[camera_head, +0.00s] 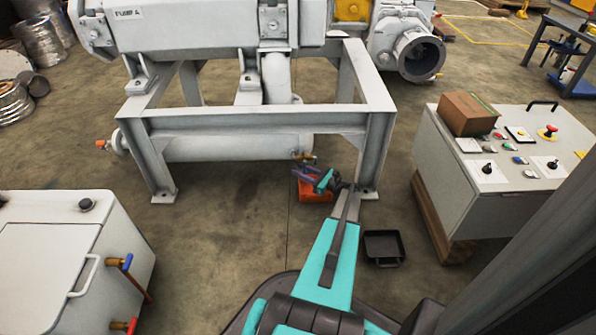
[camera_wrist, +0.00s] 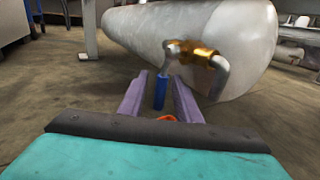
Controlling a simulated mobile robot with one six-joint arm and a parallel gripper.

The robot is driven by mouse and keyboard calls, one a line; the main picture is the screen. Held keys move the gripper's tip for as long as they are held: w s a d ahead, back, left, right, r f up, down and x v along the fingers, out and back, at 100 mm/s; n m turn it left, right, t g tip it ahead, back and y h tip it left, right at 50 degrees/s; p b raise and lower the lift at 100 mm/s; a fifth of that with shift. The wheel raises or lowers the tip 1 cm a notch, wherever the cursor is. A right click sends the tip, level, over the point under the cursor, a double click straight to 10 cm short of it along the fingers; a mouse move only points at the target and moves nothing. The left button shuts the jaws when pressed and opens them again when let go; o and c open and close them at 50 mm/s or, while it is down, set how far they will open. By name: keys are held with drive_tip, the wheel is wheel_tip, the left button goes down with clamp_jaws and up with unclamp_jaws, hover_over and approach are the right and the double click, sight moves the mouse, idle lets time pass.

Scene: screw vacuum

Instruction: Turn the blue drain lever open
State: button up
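The blue lever (camera_wrist: 160,92) hangs down from a brass valve (camera_wrist: 204,52) at the end of the grey cylindrical tank in the wrist view. My gripper (camera_wrist: 160,90) is open, with its two purple fingers on either side of the lever. I cannot tell whether either finger touches it. In the head view, the brass valve (camera_head: 305,157) shows at the tank's right end, just above my gripper (camera_head: 312,176). The lever itself is hard to make out there.
An orange container (camera_head: 314,191) stands on the floor under my gripper. A black tray (camera_head: 384,249) lies to the right. Grey frame legs (camera_head: 377,150) stand close by. A white cabinet (camera_head: 50,250) with another blue handle (camera_head: 127,261) is at left, a control console (camera_head: 500,165) at right.

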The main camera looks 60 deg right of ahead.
drive_tip(key=shift+w+b, duration=0.3)
drive_tip(key=shift+w, duration=0.8)
clamp_jaws()
drive_tip(key=shift+w+r, duration=0.1)
drive_tip(key=shift+w, duration=0.05)
